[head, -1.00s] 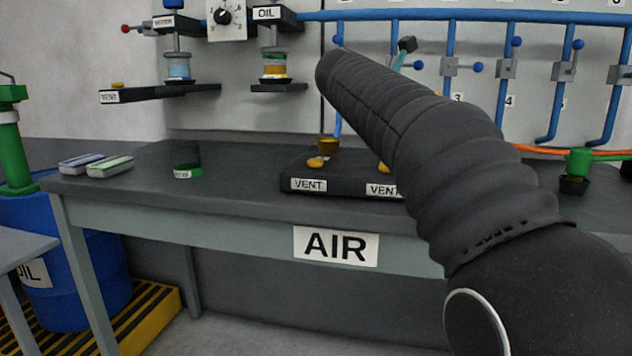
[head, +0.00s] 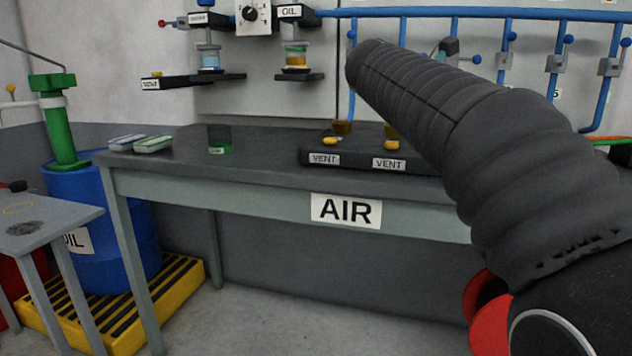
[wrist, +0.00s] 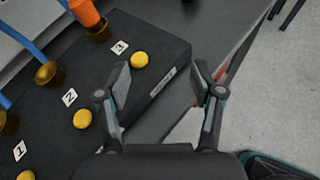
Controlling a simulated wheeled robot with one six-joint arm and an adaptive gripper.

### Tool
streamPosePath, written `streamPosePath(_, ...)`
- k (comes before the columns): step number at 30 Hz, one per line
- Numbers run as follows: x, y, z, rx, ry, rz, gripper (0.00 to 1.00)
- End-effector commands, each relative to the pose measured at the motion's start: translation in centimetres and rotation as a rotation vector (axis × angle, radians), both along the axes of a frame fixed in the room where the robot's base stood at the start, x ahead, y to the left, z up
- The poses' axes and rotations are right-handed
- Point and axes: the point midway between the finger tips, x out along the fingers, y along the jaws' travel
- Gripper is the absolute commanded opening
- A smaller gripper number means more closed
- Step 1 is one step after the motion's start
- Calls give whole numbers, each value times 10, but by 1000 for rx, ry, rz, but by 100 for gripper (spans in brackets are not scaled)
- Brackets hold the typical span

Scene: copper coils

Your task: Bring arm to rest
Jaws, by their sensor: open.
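My arm, in a dark ribbed sleeve, crosses the right half of the head view. The vent block also shows on the bench in the head view (head: 350,150).
The grey AIR bench (head: 260,180) runs across the middle. Two small boxes (head: 152,145) and a green-and-black item (head: 219,140) lie at its left. A blue oil drum (head: 85,200) stands on a yellow pallet (head: 185,285) at left. Blue pipes (head: 455,12) line the wall.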

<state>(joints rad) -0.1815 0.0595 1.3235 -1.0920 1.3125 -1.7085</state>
Motion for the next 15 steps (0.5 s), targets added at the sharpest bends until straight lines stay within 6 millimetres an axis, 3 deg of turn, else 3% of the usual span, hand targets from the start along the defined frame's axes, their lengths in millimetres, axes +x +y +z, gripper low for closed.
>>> streamPosePath(8,-40,1,-33,260,-136,-63,66)
streamPosePath(11,-63,4,-53,407,-207,-117,66)
streamPosePath(15,-110,14,-93,684,-337,-256,66)
